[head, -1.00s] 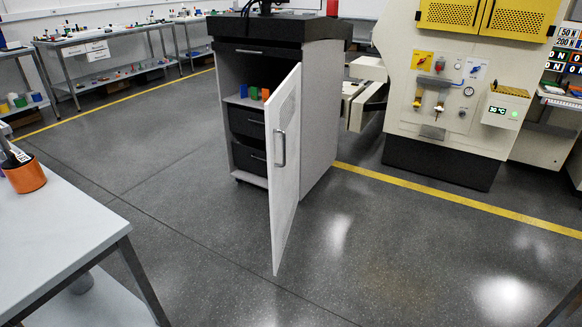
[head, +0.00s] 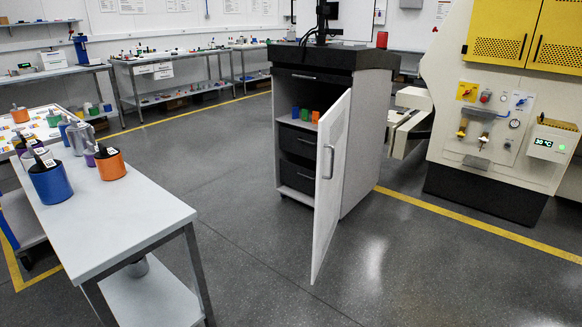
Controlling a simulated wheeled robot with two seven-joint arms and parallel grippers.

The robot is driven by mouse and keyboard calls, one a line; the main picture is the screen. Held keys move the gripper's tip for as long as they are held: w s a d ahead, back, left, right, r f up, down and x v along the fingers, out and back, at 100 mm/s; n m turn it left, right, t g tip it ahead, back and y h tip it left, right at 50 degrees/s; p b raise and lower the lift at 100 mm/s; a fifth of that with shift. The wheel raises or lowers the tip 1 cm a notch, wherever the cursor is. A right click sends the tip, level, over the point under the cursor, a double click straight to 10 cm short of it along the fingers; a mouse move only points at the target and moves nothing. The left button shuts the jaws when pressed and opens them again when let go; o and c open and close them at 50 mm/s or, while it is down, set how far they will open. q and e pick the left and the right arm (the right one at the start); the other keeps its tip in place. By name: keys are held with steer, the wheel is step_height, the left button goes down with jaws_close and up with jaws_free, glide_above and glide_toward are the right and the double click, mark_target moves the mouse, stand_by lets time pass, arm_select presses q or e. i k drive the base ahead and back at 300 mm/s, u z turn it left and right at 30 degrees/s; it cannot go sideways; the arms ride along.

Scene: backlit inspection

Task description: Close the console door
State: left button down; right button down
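The console (head: 372,130) is a grey cabinet with a black top, standing on the floor near the middle of the head view. Its white door (head: 335,165) is hinged on the right front edge and stands open, swung out toward me. The door has a vertical metal handle (head: 328,162) and a perforated panel near its top. Inside, blue, green and orange items (head: 305,114) stand on a shelf above black drawers (head: 297,143). Neither of my grippers shows in the head view.
A white table (head: 130,205) with a blue canister (head: 50,183) and an orange one (head: 111,165) stands at the left. A cream machine (head: 490,165) with yellow doors stands at the right. The floor (head: 245,255) between table and console is clear.

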mark_target(333, 126)
steer(key=u, duration=0.55)
steer(key=i, duration=1.45)
steer(key=z, duration=0.2)
